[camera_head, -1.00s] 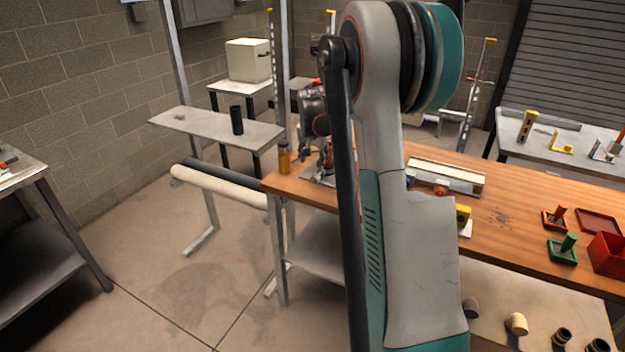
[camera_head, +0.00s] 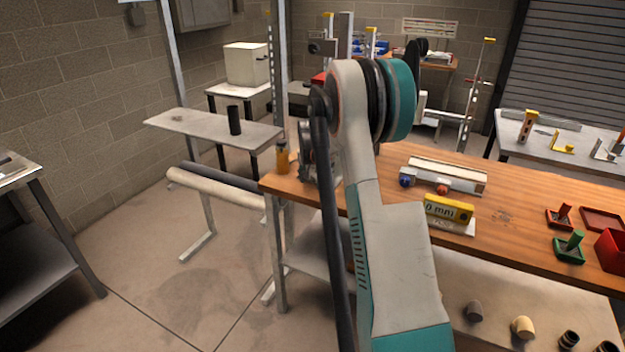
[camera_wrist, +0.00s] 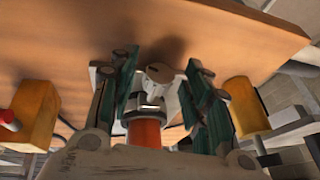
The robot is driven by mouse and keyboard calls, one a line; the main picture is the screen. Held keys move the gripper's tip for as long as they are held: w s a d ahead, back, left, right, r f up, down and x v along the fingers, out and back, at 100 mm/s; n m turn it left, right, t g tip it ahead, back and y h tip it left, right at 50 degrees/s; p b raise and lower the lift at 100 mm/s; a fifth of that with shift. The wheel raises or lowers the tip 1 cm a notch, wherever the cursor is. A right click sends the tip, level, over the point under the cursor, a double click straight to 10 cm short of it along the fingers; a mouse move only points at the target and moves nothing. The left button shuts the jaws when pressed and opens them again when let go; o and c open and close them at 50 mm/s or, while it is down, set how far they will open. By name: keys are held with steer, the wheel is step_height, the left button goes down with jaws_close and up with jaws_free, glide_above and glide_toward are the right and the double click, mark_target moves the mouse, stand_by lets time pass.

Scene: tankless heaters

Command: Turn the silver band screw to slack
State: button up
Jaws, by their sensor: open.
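In the wrist view, my gripper (camera_wrist: 157,68) is open, with its dark green fingers to the left and right. Between the fingers is a silver band (camera_wrist: 148,103) around the top of an orange-red cylinder (camera_wrist: 143,131). A rounded tan-grey piece (camera_wrist: 160,73) sits just beyond the band, between the fingertips; I cannot tell whether it is the screw head. No finger clearly touches the band. In the head view, my arm hides most of my gripper and whatever is at it.
The wooden bench (camera_head: 515,193) carries an amber bottle (camera_head: 282,158) at its left end.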

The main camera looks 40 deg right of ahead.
steer(key=c, duration=1)
steer(key=shift+r, duration=0.1)
steer(key=shift+w+a+n+g+h+p, duration=0.15)
steer(key=shift+w+g+h+p, duration=0.15)
steer(key=shift+g, duration=0.25)
steer(key=shift+w+n+g+h+p, duration=0.1)
steer(key=shift+n+g+h+p, duration=0.1)
steer(key=shift+g+p, duration=0.25)
steer(key=g+h, duration=0.1)
steer(key=g, duration=0.1)
steer(key=shift+w+g, duration=0.15)
steer(key=shift+g, duration=0.15)
steer(key=g, duration=0.1)
steer(key=n+g+h, duration=0.1)
steer(key=shift+w+a+f+g+h+p, duration=0.2)
steer(key=shift+g+h+p, duration=0.1)
steer(key=shift+g, duration=0.1)
steer(key=shift+w+f+n+g+h+b, duration=0.15)
steer(key=shift+n+g+h+b, duration=0.35)
steer(key=shift+g, duration=0.9)
